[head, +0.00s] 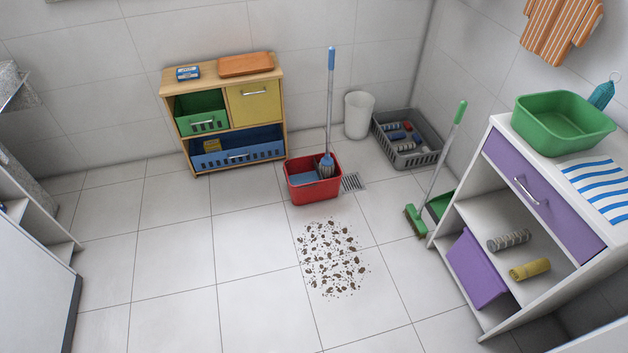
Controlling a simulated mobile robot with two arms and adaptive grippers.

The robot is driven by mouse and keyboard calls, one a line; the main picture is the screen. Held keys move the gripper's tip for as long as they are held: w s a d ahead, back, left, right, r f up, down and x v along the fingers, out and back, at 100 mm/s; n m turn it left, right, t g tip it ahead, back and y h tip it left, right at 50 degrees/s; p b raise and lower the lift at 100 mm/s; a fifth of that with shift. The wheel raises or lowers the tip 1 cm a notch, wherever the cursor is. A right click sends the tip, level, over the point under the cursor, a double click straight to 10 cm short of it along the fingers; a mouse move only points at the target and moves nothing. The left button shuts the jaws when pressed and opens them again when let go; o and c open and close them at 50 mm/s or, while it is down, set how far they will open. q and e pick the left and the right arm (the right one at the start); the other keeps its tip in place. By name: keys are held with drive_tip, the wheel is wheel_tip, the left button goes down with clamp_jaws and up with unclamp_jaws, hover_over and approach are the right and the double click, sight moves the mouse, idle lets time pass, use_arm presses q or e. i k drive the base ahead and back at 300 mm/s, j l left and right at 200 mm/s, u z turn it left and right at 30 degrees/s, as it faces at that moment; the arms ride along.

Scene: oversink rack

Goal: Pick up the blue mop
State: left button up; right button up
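The blue mop (330,100) stands upright in a red bucket (316,192) on the tiled floor. Its handle is grey with a blue grip at the top, and its blue and grey head (326,166) sits in the bucket, beside a light blue area that may be water. The lower end of the mop head is hidden by the bucket. Neither of my grippers shows in the head view.
Brown dirt (333,258) lies on the floor in front of the bucket. A wooden cabinet (226,140) stands left, a grey crate (425,157) and green broom (415,220) right. A white shelf unit (480,150) fills the right side. The left floor is clear.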

sight(327, 166)
drive_tip(key=i+j+u, duration=0.1)
drive_tip(key=i, duration=0.6)
drive_tip(key=i+j+u, duration=0.1)
drive_tip(key=i, duration=0.6)
